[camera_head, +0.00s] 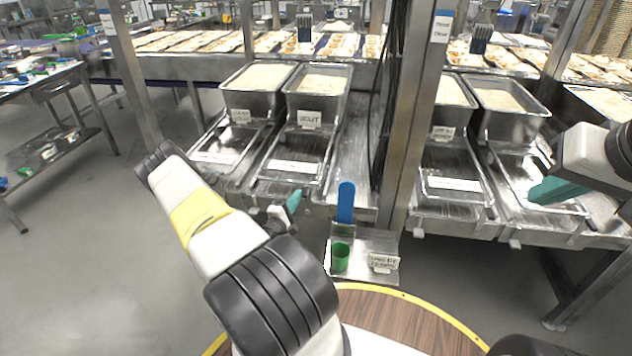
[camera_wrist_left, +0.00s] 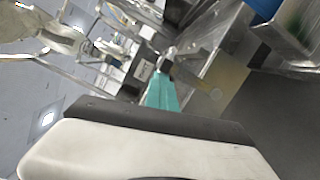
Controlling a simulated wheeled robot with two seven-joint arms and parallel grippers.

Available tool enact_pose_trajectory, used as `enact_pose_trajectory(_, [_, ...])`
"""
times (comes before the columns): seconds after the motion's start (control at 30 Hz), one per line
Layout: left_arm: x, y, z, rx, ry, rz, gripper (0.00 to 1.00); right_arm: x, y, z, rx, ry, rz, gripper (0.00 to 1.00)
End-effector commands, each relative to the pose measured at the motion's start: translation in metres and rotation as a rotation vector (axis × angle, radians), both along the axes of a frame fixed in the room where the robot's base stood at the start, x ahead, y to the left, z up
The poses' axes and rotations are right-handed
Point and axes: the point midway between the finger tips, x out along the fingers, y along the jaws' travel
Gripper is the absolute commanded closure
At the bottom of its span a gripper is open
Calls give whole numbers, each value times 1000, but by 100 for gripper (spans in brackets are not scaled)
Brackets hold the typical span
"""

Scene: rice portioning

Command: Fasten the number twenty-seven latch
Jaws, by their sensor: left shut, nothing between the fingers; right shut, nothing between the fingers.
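My left gripper (camera_head: 294,201) has teal fingers, shut and empty, at the front edge of the left pair of weighing trays. In the left wrist view the shut teal fingers (camera_wrist_left: 162,95) point at a small metal fitting (camera_wrist_left: 166,57) on the machine's front. I cannot tell whether they touch it. Small latch-like fittings also show under the right trays, one (camera_head: 419,232) left and one (camera_head: 515,244) further right. No number twenty-seven is readable, so I cannot tell which is that latch. My right gripper (camera_head: 557,190) is shut and empty above the far right tray.
Metal hoppers (camera_head: 318,98) filled with pale grain stand behind the trays. A metal post (camera_head: 411,130) rises between the two tray pairs. A small shelf (camera_head: 368,245) holds a green cup (camera_head: 340,257), with a blue scoop-like handle (camera_head: 346,202) above it.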

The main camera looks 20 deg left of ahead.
Motion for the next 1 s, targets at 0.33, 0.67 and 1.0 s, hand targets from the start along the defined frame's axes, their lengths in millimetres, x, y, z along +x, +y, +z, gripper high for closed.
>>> enact_pose_trajectory(0.33, [0,-6,-1,-6,2,-13,100,0,0,0,0,0,0,100])
enact_pose_trajectory(0.67, [-8,37,-8,2,2,-12,100,0,0,0,0,0,0,100])
enact_pose_trajectory(1.0, [-82,41,-13,-2,4,-9,100,0,0,0,0,0,0,100])
